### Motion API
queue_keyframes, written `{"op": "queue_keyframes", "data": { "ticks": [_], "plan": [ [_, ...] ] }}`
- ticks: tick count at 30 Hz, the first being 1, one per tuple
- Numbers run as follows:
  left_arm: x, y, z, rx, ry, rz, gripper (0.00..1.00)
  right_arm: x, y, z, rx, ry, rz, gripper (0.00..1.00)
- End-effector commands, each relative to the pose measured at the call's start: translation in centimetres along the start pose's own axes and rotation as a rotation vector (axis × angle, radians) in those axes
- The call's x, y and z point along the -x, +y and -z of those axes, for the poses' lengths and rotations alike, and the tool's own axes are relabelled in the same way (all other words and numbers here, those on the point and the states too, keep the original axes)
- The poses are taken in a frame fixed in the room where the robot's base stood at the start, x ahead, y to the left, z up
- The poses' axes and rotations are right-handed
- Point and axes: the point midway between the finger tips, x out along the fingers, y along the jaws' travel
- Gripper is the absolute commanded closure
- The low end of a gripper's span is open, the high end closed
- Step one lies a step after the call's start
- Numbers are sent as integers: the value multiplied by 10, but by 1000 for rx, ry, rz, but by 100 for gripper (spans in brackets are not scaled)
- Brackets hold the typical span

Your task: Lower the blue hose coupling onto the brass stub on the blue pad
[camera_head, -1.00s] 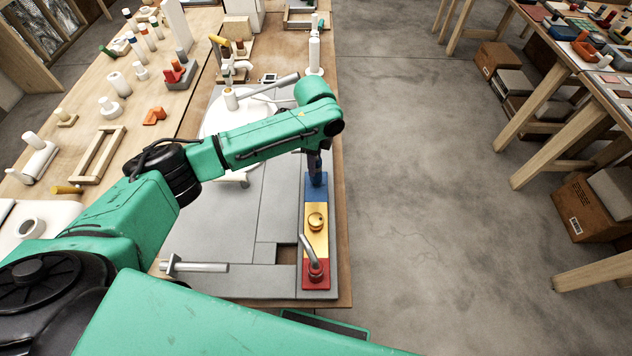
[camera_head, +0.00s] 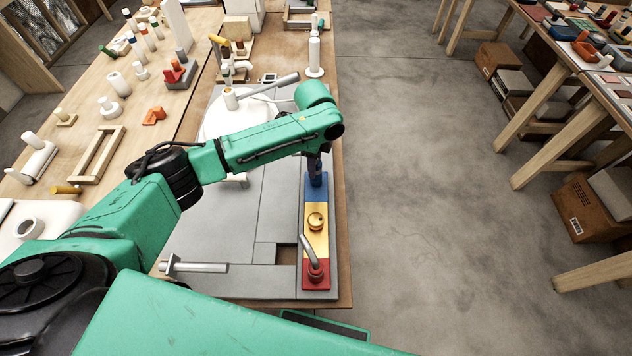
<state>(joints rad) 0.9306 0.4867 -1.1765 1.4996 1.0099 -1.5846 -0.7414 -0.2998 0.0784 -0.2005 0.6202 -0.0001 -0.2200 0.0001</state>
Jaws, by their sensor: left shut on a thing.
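The blue pad (camera_head: 316,193) is the far end of a strip on the right edge of the grey board, with a yellow pad (camera_head: 316,240) and a red pad (camera_head: 316,282) nearer me. My left gripper (camera_head: 317,177) points down over the blue pad, shut on the blue hose coupling, which is a small blue patch low between the fingers. The brass stub on the blue pad is hidden behind the gripper and coupling. I cannot tell whether coupling and stub touch. My right gripper is not in view.
A brass knob (camera_head: 317,221) stands on the yellow pad. A bent grey pipe with a red base (camera_head: 316,269) stands on the red pad. A grey T-shaped tool (camera_head: 195,266) lies on the board's near left. A white bottle (camera_head: 314,55) stands beyond my arm.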

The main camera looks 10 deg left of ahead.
Motion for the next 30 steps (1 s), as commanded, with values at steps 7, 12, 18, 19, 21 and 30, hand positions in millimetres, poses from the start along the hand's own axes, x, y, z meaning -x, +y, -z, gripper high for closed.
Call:
{"op": "queue_keyframes", "data": {
  "ticks": [7,12,18,19,21,30],
  "plan": [
    [-3,0,0,0,0,0,100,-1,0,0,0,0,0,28],
    [-5,0,0,0,0,0,100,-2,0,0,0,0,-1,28],
    [-8,0,0,0,0,0,100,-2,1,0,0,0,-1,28],
    [-8,0,0,0,0,-1,100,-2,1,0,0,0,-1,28],
    [-9,0,0,0,0,-1,100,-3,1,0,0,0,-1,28],
    [-9,0,0,0,0,0,28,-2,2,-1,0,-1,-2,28]
  ]
}}
